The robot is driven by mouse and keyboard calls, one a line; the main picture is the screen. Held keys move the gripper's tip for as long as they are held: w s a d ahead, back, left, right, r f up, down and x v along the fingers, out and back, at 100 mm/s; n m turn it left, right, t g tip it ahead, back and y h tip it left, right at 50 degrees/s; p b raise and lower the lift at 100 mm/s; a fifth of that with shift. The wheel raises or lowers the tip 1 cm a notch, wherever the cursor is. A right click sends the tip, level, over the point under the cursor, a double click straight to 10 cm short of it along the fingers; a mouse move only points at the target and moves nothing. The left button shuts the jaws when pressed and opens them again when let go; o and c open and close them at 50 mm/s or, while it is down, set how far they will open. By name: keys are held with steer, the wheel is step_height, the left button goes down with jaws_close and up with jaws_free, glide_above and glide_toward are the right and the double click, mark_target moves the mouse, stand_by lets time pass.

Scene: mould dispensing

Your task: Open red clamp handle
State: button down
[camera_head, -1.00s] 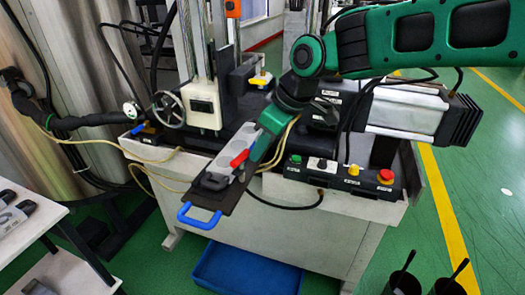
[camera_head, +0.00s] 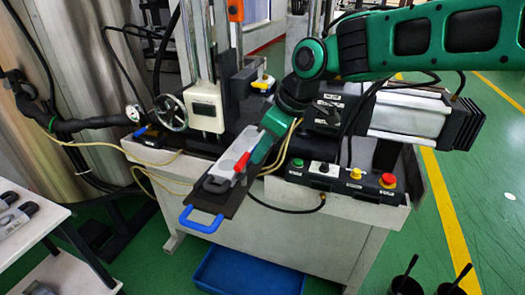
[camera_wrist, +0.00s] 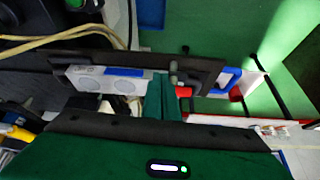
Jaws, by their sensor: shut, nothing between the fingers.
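The red clamp handle (camera_head: 242,162) sits on the grey mould (camera_head: 222,170), which lies on a dark plate with a blue handle (camera_head: 200,220) at the front of the machine. My green gripper (camera_head: 259,153) is at the right end of the red handle, touching or very close to it. In the wrist view, my gripper's green fingers (camera_wrist: 165,98) are shut together with nothing between them. The red handle (camera_wrist: 184,92) shows only as a small part just right of the fingers. The exact contact is hidden.
A control box with buttons (camera_head: 340,178) stands right of the mould. Yellow hoses (camera_head: 285,150) run close behind my gripper. A white table (camera_head: 35,235) with dark-topped parts is at the left. A blue bin (camera_head: 248,270) is on the floor below.

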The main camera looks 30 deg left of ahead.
steer(key=d+r, duration=0.8)
steer(key=shift+w+d, duration=0.15)
steer(key=shift+w, duration=0.25)
